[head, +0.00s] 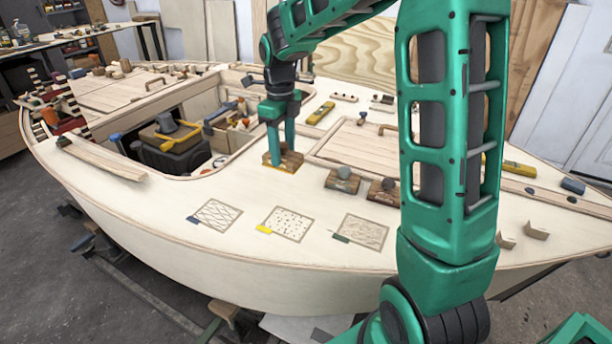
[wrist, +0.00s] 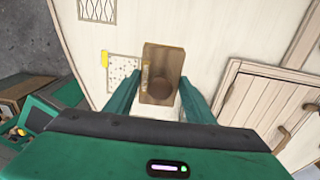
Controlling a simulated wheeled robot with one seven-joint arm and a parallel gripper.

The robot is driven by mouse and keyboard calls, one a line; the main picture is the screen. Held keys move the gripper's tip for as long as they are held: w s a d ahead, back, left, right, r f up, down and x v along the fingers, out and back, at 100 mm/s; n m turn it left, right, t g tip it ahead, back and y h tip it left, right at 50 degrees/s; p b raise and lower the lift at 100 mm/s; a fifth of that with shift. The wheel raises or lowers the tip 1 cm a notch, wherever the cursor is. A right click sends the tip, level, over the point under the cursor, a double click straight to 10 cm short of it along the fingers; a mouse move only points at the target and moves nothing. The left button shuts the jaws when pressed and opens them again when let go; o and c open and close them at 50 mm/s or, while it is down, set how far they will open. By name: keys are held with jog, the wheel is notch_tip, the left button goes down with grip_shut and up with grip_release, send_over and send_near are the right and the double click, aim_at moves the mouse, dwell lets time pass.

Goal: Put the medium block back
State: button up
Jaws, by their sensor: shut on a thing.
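My gripper (head: 283,150) is shut on a brown wooden block (head: 284,160) with a round knob. In the wrist view the block (wrist: 163,60) sits between the two fingertips (wrist: 160,95), its knob toward me. I cannot tell whether it touches the deck. Three marked squares lie on the near deck: one with a blue tag (head: 215,214), one with a yellow tag (head: 287,224) and one with a green tag (head: 361,231). All look empty. In the wrist view the yellow-tagged square (wrist: 121,76) is just left of the block, partly hidden by a finger.
Two other knobbed blocks, one (head: 342,180) and another (head: 384,190), stand on the deck right of my gripper. A yellow level (head: 321,113) lies behind it. An open cockpit (head: 165,145) with tools is to the left. The near deck around the squares is clear.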

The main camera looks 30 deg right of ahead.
jog(key=w+d+f, duration=0.1)
jog(key=d+f, duration=0.1)
jog(key=d, duration=0.1)
jog(key=w+d+f, duration=0.2)
jog(key=d, duration=0.2)
jog(key=w+d+f, duration=0.2)
jog(key=d+f, duration=0.1)
jog(key=d, duration=0.1)
jog(key=shift+w+f, duration=0.1)
jog(key=shift+w, duration=0.1)
jog(key=shift+f, duration=1.9)
jog(key=shift+f, duration=0.1)
jog(key=o, duration=1.3)
notch_tip(320, 180, up, 12)
jog(key=shift+s+r, duration=0.1)
jog(key=shift+r, duration=0.05)
